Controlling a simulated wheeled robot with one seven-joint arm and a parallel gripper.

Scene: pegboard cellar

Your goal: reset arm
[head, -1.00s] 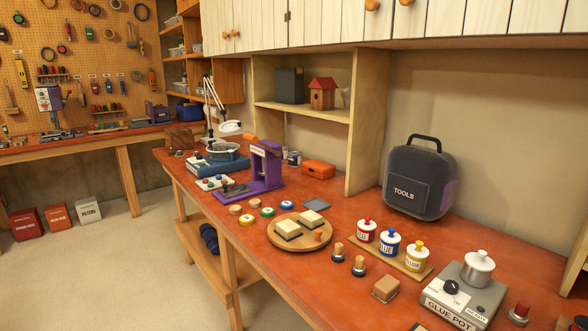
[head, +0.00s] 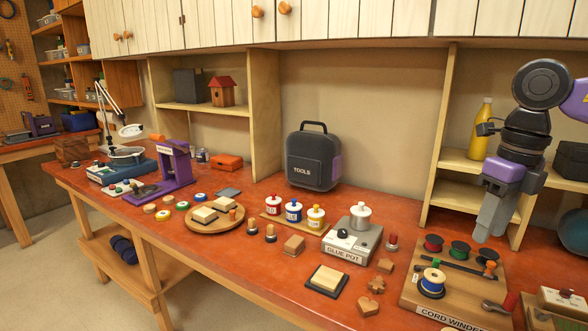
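My gripper (head: 492,222) hangs at the right of the head view, pointing down in front of the shelf unit and above the back of the cord winder board (head: 407,296). Its grey fingers appear close together, but I cannot tell whether they are fully shut. No held object is visible at the fingertips. My arm comes in from the right edge.
The red workbench carries a tool case (head: 313,160), glue pot (head: 352,240), three lidded pots on a board, a round wooden board (head: 190,223) and a purple press (head: 176,172). A yellow bottle (head: 481,130) stands on the shelf. Bare bench shows along the front edge.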

